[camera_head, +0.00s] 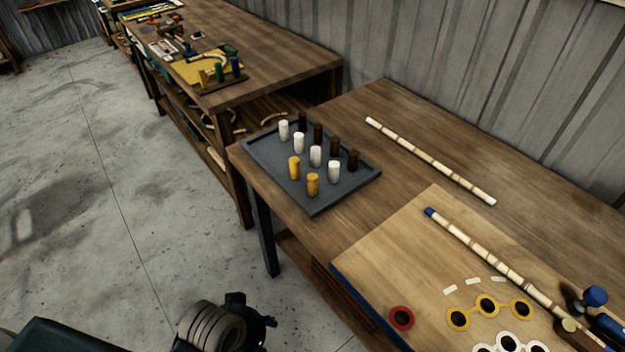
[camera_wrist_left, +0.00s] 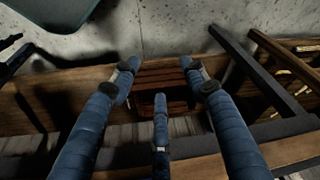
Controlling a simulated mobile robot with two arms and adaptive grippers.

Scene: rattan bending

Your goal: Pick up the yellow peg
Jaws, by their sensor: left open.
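Two yellow pegs, one (camera_head: 294,168) to the left and one (camera_head: 313,185) nearer the front corner, stand upright in the front row of a grey tray (camera_head: 262,155). Behind them in the tray are rows of white pegs (camera_head: 315,156) and dark brown pegs (camera_head: 334,145). Part of my left arm shows at the bottom of the head view, well below the tray and off the table's side. My left gripper (camera_wrist_left: 158,76) is open and empty in the left wrist view, with its blue fingers apart. No peg shows there.
The tray rests at the left end of a wooden table (camera_head: 390,115). A pale rattan stick (camera_head: 430,160) lies behind. A second table (camera_head: 290,65) stands beyond.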

